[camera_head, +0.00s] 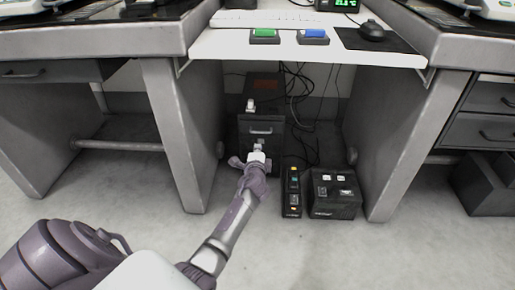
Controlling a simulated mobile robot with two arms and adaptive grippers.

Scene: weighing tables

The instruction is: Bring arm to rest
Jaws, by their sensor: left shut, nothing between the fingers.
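My left arm comes in from the lower left and reaches forward, low over the floor. My left gripper (258,147) is at its far end, shut and empty, in front of a dark cabinet (262,108) with a handle that stands under the middle shelf. I cannot tell whether the gripper touches the cabinet. My right gripper is not in view.
A white shelf (220,45) between two grey tables holds a green button box (265,36), a blue button box (313,36) and a mouse (372,31). Black boxes (335,195) stand on the floor right of the gripper. Table legs (180,130) flank the space. Front floor is mostly clear.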

